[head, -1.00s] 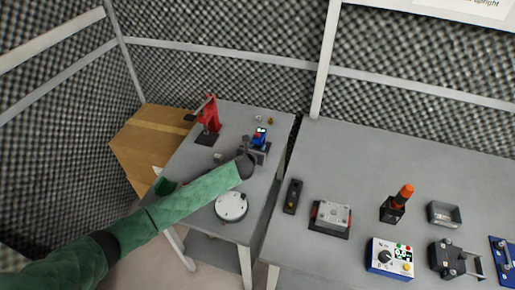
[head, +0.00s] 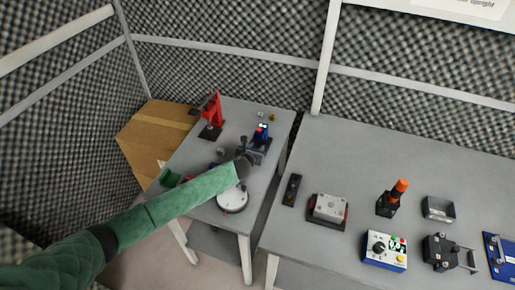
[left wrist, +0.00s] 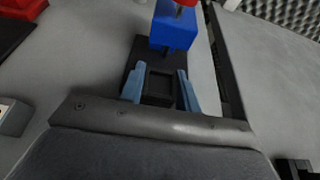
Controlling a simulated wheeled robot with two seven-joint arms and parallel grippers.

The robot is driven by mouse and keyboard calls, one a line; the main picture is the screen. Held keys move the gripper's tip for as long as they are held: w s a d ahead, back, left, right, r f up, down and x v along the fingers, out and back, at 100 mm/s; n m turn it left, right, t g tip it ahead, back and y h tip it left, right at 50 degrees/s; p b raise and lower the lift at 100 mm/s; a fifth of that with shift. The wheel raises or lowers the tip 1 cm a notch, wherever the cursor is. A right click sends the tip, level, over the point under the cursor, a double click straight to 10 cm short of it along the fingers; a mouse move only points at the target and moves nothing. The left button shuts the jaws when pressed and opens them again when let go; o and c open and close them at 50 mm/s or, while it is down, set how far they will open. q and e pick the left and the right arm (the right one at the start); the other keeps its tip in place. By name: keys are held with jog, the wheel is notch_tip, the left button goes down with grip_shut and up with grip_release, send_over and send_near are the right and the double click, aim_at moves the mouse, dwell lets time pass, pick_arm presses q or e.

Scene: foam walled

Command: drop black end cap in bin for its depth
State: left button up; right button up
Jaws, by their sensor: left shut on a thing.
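My left gripper (left wrist: 160,92) has its two blue fingers closed on the sides of a black square end cap (left wrist: 160,84) with a square recess. In the left wrist view it is in front of a blue device with a red top (left wrist: 175,32) on a black base. In the head view my left gripper (head: 246,158) is over the left table, just in front of that blue device (head: 262,132); the end cap cannot be made out there. A small green bin (head: 170,177) stands at the left table's left edge, partly behind my arm. My right gripper is not in view.
A red press-like stand (head: 212,115) and a round white-topped disc (head: 232,199) stand on the left table. A narrow gap separates the tables. A cardboard box (head: 155,140) is at left.

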pick_arm(q)
jog(key=o, duration=1)
jog(key=shift+c, duration=0.2)
jog(key=shift+o, duration=0.5)
jog(key=shift+s+a, duration=0.1)
jog(key=shift+s, duration=0.15)
jog(key=shift+s+a+r+b, duration=0.1)
jog(key=shift+s+b, duration=0.25)
jog(key=b+v, duration=0.1)
jog(key=v, duration=0.1)
jog(key=shift+s, duration=0.25)
jog(key=b+v, duration=0.1)
jog(key=v, duration=0.2)
jog(key=shift+a+r, duration=0.1)
jog(key=shift+s+r, duration=0.3)
jog(key=shift+s, duration=0.1)
jog(key=shift+a, duration=0.1)
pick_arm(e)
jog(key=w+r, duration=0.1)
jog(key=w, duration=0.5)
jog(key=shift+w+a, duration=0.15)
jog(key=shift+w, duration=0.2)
